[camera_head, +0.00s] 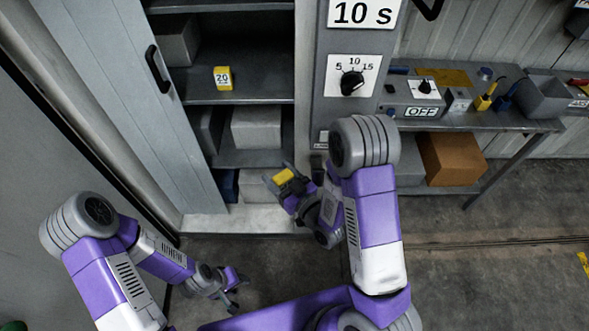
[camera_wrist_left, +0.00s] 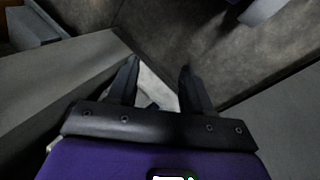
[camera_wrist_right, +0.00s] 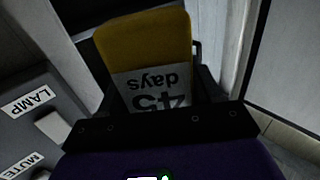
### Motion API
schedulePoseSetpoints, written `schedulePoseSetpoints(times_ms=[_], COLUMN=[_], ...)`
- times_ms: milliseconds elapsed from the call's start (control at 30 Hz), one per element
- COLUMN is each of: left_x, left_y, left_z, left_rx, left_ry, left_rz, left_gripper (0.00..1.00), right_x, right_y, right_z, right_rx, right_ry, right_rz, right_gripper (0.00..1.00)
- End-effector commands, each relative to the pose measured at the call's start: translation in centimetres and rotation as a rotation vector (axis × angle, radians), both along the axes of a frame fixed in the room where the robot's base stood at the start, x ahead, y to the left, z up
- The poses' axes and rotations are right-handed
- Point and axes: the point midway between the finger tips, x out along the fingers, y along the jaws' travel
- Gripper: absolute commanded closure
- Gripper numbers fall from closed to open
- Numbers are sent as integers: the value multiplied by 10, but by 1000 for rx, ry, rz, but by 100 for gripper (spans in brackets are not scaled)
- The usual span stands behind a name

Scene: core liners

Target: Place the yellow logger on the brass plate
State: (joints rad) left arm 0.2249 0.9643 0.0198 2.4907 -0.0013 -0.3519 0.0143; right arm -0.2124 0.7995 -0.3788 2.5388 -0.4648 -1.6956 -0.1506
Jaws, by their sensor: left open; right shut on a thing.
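My right gripper (camera_head: 280,185) is shut on a yellow logger (camera_head: 284,176) in front of the cabinet's lower shelves. In the right wrist view this logger (camera_wrist_right: 145,40) has a pale label reading "45 days", upside down. A second yellow logger (camera_head: 223,78) with a white "20" label stands on the cabinet's upper shelf. The brass plate (camera_head: 442,76) lies flat at the back of the bench on the right, partly hidden by a grey box. My left gripper (camera_head: 237,292) is low over the floor; its two fingers (camera_wrist_left: 158,88) are apart with nothing between them.
The bench (camera_head: 520,122) holds a grey switch box (camera_head: 410,98) marked "OFF", a small yellow item (camera_head: 484,102) and a grey bin (camera_head: 545,97). A grey column with a timer dial (camera_head: 352,82) stands between cabinet and bench. A brown box (camera_head: 452,158) sits under the bench.

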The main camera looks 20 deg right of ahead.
Motion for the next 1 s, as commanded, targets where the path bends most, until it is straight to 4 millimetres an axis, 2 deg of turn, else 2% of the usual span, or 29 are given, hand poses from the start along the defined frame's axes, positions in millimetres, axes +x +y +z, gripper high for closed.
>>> schedulePoseSetpoints(times_ms=[200,367,467,567,667,767,867,1000], left_x=[0,1,12,37,77,124,167,219], left_y=[0,0,0,1,-2,-9,-22,-50], left_z=[0,0,0,1,9,29,60,119], left_rx=[0,1,13,40,82,130,176,238], left_ry=[0,-2,-17,-52,-105,-164,-221,-302], left_rz=[0,-5,-44,-139,-288,-463,-634,-868], left_gripper=[50,51,51,51,51,51,51,51], right_x=[-11,-15,-16,-16,-16,-16,-16,-16], right_y=[36,49,52,52,52,52,52,52], right_z=[21,27,28,28,28,28,28,28], right_rx=[0,-1,-2,-1,-1,-1,-1,0], right_ry=[-5,-2,-1,-1,-1,-1,-1,-2], right_rz=[196,266,280,281,280,280,279,279], right_gripper=[70,70,70,70,70,70,70,70])
